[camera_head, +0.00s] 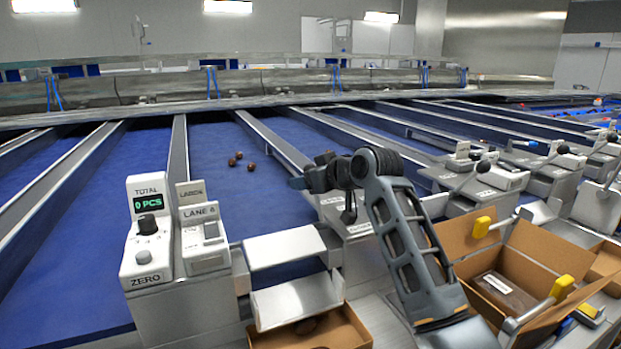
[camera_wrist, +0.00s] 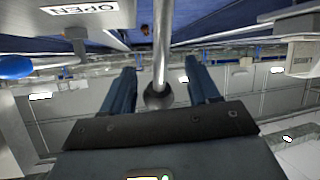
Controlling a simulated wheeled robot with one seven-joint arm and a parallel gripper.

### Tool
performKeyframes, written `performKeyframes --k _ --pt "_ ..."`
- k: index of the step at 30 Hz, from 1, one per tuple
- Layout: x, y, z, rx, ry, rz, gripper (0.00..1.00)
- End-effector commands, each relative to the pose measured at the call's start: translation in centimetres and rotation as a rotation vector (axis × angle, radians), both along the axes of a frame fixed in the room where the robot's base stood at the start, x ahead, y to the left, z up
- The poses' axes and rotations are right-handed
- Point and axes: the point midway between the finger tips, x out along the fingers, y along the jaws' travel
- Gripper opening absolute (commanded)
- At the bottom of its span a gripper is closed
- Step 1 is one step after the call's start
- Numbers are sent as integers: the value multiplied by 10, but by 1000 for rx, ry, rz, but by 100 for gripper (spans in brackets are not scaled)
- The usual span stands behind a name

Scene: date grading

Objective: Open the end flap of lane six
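The LANE 6 panel (camera_head: 200,212) stands left of lane six, whose blue belt (camera_head: 225,190) carries several brown dates (camera_head: 239,155). A pale metal plate (camera_head: 284,249), which looks like the end flap, crosses the lane's lower end above a metal chute (camera_head: 297,302). Whether it is shut I cannot tell. My gripper (camera_head: 312,179) is right of the plate, over the lever housing. In the wrist view my gripper (camera_wrist: 160,66) is open, its fingers either side of a metal lever with a black ball knob (camera_wrist: 158,96). Gaps show between knob and fingers. An upside-down OPEN label (camera_wrist: 80,8) is close by.
A counter (camera_head: 147,230) reading 0 PCS stands at left. A cardboard box (camera_head: 345,335) sits below the chute with something brown inside. Open cartons (camera_head: 545,243) with yellow-ended handles are at right. Neighbouring levers (camera_head: 484,167) stand farther right.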

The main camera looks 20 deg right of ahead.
Motion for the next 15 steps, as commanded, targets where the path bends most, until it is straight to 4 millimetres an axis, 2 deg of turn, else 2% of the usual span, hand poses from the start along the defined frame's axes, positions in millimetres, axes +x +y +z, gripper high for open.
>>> performKeyframes --k 7,15 --pt "-6 -1 5 1 -6 1 60" --pt "-42 -9 19 0 -5 0 60"
